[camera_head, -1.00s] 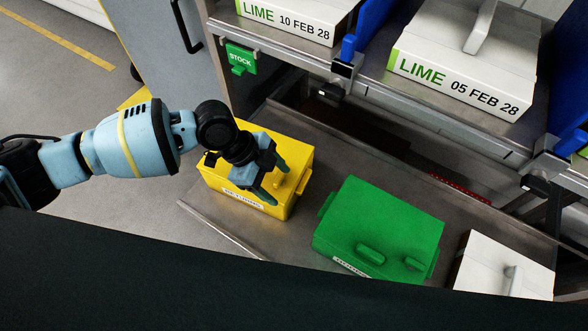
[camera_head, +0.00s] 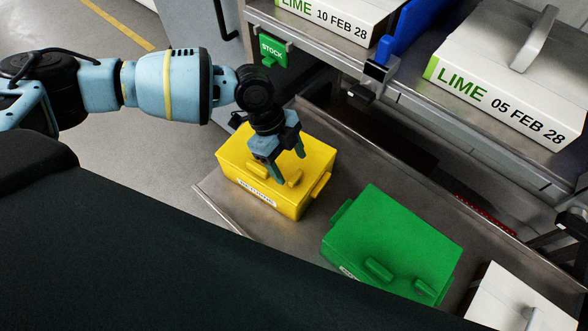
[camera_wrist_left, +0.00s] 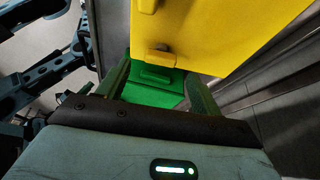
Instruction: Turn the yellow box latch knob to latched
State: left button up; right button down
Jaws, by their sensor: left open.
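The yellow box (camera_head: 240,153) stands closed on the metal surface, with a white label on its front. A raised handle (camera_head: 257,168) and a small yellow latch knob (camera_head: 295,179) show on its lid. My left gripper (camera_head: 289,166) is over the lid, fingers open and pointing down, with the knob close to the fingertips. Contact cannot be told. In the left wrist view the yellow box (camera_wrist_left: 225,30) fills the top, and a small yellow protruding part (camera_wrist_left: 160,57) lies between the open green fingers. The knob's latch setting is not readable.
A green box (camera_head: 375,235) stands right of the yellow box, with a gap between them. A white box (camera_head: 505,295) is at the lower right. Shelves with white LIME boxes (camera_head: 510,85) rise behind. A green STOCK tag (camera_head: 273,50) hangs from the shelf edge.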

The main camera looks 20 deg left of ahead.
aim_at(296, 176)
pick_arm(q)
jog(key=shift+x, duration=1.85)
pick_arm(e)
jog(key=shift+f, duration=0.15)
